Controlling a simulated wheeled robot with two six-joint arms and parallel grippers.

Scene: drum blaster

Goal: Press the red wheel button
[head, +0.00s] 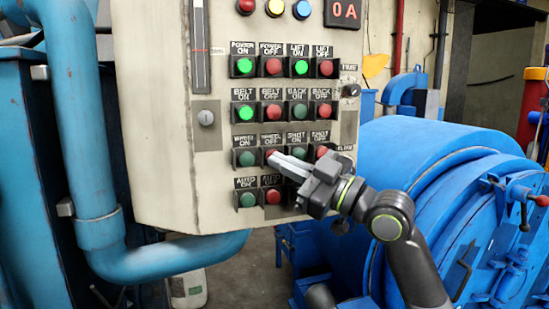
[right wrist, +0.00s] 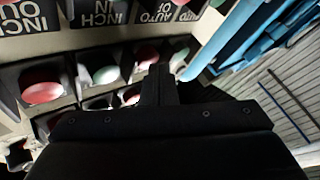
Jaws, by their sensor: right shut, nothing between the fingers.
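The red wheel button (head: 268,153) is under the "WHEEL OFF" label, in the third row of the control panel (head: 160,170). It is partly hidden by my right gripper (head: 275,160). The right gripper is shut and empty, with its fingertips at or just in front of this button; I cannot tell whether they touch it. The green wheel button (head: 246,158) is just to the left. In the right wrist view the shut fingers (right wrist: 158,85) point in among red and green buttons. My left gripper is not in view.
Green and red shot buttons (head: 321,152) lie right of the fingers, and a lower row with an auto button (head: 247,199) is close beneath. A blue drum machine (head: 430,170) stands to the right. A blue pipe (head: 80,130) runs down the left.

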